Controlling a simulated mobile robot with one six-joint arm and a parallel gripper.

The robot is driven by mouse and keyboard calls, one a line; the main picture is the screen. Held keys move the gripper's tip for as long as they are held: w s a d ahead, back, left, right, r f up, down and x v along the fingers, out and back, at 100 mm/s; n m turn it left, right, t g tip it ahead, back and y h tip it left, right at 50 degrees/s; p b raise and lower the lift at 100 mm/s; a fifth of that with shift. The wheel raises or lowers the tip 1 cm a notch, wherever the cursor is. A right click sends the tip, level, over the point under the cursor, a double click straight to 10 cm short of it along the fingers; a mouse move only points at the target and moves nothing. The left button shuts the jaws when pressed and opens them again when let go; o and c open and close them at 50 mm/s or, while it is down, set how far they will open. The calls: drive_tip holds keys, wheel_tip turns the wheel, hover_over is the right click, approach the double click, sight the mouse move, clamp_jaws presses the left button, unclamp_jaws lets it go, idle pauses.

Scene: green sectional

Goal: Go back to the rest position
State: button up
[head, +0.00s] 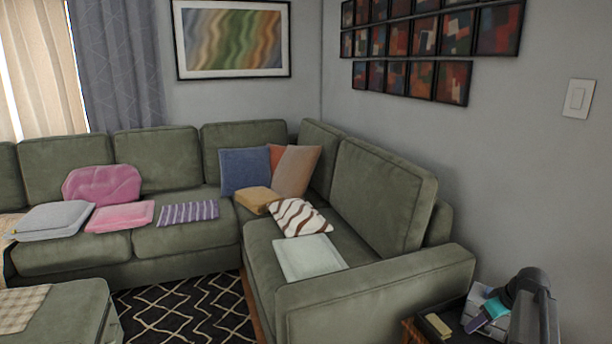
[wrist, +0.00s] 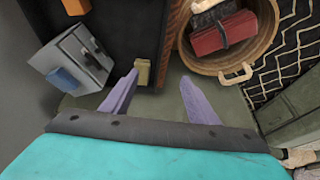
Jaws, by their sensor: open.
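My gripper (wrist: 158,92) shows in the wrist view with its two purple fingers spread apart and nothing between them. In the head view my gripper (head: 476,322) is at the lower right, over the dark side table (head: 462,331) by the sofa's arm. Its teal body shows there, partly in front of a grey box (head: 474,303).
A green sectional sofa (head: 300,305) with several pillows fills the middle. A small tan block (head: 438,325) lies on the side table. In the wrist view, a wicker basket (wrist: 268,42) holds a red item (wrist: 222,34). A patterned rug (head: 185,310) covers the floor.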

drive_tip(key=s+a+f+m+g, duration=0.1)
drive_tip(key=a+f, duration=0.4)
drive_tip(key=a, duration=0.5)
drive_tip(key=s+a+f+m+g, duration=0.1)
drive_tip(key=a+f, duration=0.5)
drive_tip(key=a, duration=0.4)
drive_tip(key=s+a+f+m+g+h, duration=0.1)
drive_tip(key=s+a+f, duration=0.35)
drive_tip(key=a, duration=0.35)
drive_tip(key=s+a+f+m+g+h, duration=0.1)
drive_tip(key=s+a+f, duration=0.4)
drive_tip(key=a, duration=0.4)
drive_tip(key=s+f+g+b, duration=0.5)
drive_tip(key=s+f+b, duration=0.4)
drive_tip(key=s+f, duration=1.7)
wheel_tip(320, 180, up, 13)
drive_tip(key=p, duration=1.2)
drive_tip(key=shift+s+f+g, duration=0.15)
drive_tip(key=shift+s+g, duration=0.1)
drive_tip(key=shift+g, duration=0.15)
drive_tip(key=shift+d, duration=0.1)
